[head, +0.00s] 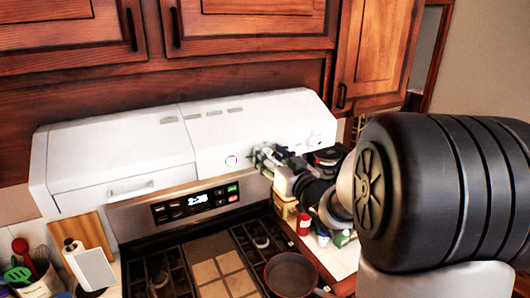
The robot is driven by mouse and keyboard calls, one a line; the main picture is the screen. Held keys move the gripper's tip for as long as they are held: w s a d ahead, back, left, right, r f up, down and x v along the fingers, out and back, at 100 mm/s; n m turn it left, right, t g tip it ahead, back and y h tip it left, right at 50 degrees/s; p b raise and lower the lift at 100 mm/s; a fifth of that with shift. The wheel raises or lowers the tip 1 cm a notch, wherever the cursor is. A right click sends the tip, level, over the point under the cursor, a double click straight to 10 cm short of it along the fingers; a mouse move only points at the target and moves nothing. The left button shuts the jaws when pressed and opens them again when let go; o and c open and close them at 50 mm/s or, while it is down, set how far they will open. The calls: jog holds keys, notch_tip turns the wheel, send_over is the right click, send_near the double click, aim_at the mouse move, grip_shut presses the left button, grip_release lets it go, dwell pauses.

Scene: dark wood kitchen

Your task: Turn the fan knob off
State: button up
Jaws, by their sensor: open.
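The white range hood (110,160) hangs under the wooden cabinets, above the stove. A small round white knob (314,139) shows on the right part of its front; which way it is turned is too small to tell. My gripper (262,156) is open, in front of the hood's right half, between the ring mark and the knob. It looks empty. I cannot tell whether it touches the hood. The gripper and wrist hide part of the hood's lower right front.
Below are the stove's display panel (196,203) and a dark pan (291,273) on the right burner. Jars and a red can (304,224) crowd the right counter under my arm.

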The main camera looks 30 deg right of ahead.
jog(key=shift+s, duration=0.2)
jog(key=shift+c, duration=0.7)
jog(key=c, duration=0.9)
